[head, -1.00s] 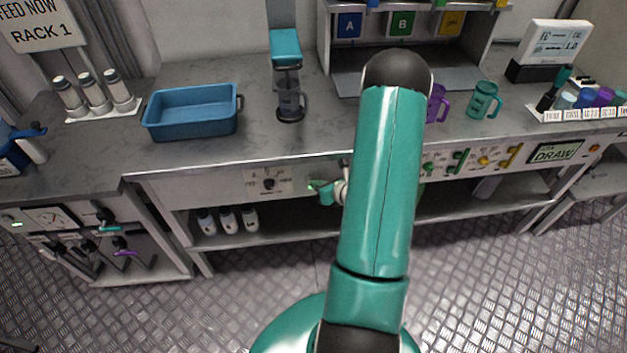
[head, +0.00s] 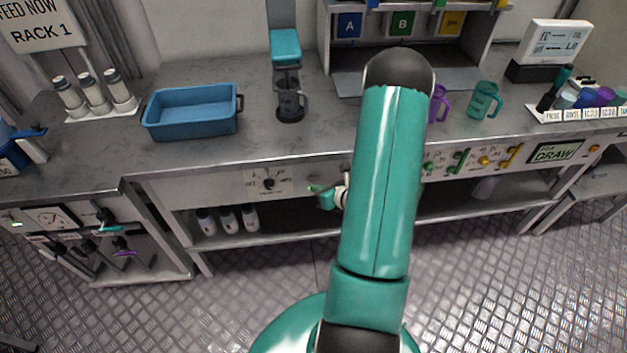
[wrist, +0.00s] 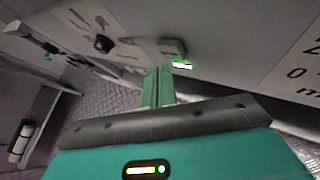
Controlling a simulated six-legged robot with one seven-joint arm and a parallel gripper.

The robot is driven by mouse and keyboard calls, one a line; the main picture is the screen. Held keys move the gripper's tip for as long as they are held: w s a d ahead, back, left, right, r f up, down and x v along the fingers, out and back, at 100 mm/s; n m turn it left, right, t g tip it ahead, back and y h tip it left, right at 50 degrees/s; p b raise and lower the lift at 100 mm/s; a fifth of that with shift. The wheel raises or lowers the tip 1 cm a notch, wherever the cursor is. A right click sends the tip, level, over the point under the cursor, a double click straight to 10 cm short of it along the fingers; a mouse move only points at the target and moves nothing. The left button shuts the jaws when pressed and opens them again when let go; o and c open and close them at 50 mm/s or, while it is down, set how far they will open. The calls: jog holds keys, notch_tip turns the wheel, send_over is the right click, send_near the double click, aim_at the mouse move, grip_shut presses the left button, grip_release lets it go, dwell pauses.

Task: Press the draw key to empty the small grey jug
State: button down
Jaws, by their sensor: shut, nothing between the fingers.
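The small grey jug (head: 291,105) stands upright under the teal-topped dispenser (head: 286,48) on the counter. My gripper (head: 318,190) is low at the counter's front panel, left of my teal arm. In the wrist view its green fingers (wrist: 158,86) are together and empty. Just beyond their tips a small grey block (wrist: 172,47) sticks out of the panel, with a lit green-white bar (wrist: 182,66) beside it. I cannot read a label on this block or tell whether the fingers touch it. A screen reading DRAW (head: 557,152) with an orange button (head: 594,148) is at the far right.
A dial (head: 268,184) is on the panel left of my gripper. A blue tray (head: 192,112) is on the counter. A purple mug (head: 437,104) and a teal mug (head: 484,100) stand at right. White bottles (head: 228,219) are on the shelf below.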

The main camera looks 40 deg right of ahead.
jog(key=s+a, duration=0.1)
jog(key=s, duration=0.1)
jog(key=s+a, duration=0.1)
jog(key=s, duration=0.1)
jog(key=shift+a, duration=0.4)
dwell(0.8)
